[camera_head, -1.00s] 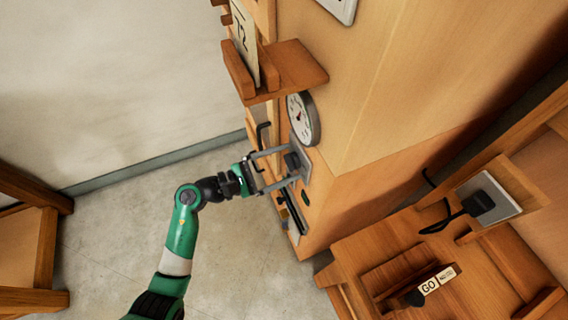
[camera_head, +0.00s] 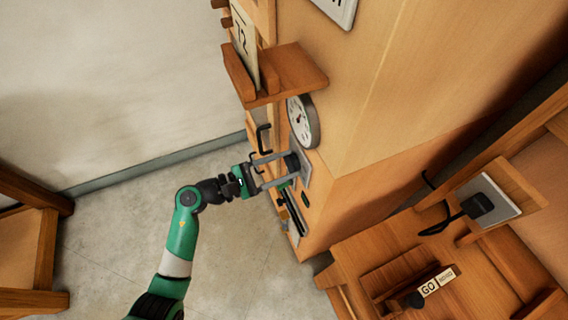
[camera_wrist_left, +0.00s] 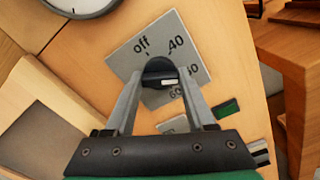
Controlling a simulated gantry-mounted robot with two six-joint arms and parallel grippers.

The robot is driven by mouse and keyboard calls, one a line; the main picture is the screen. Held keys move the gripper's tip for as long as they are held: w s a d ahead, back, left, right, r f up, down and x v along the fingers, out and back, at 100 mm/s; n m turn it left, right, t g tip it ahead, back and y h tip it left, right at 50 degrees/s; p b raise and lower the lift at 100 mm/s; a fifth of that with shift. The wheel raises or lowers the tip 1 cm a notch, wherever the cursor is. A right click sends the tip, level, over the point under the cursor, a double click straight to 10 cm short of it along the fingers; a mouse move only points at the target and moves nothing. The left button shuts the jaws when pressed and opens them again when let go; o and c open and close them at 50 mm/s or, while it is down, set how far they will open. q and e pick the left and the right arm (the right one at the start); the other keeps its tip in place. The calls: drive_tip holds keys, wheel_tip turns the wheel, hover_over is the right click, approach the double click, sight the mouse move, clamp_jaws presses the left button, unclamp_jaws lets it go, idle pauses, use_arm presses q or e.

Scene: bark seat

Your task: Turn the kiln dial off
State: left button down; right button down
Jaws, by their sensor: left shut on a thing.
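The kiln dial (camera_wrist_left: 160,70) is a dark round knob on a grey plate (camera_wrist_left: 128,60) marked "off", "40" and further numbers, partly covered. A pale mark on the knob sits at its lower right, away from "off". My left gripper (camera_wrist_left: 160,88) has its two fingers shut on the knob, one on each side. In the head view, the left gripper (camera_head: 288,170) reaches from the left to the dial plate (camera_head: 304,166) on the cabinet front. My right gripper is not in view.
A round gauge (camera_head: 303,121) is above the dial, under a wooden shelf (camera_head: 285,72). A black hook-shaped handle (camera_head: 263,138) sticks out beside the gripper. A green button (camera_wrist_left: 228,108) is close to the plate. A wooden bench (camera_head: 350,255) with a "GO" sign stands at right.

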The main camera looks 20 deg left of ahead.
use_arm(q)
drive_tip(key=shift+n+p, duration=6.05)
drive_tip(key=shift+n, duration=5.75)
drive_tip(key=shift+c, duration=1.2)
unclamp_jaws()
drive_tip(key=p+v, duration=0.2)
drive_tip(key=v, duration=0.9)
drive_tip(key=shift+s+a, duration=0.25)
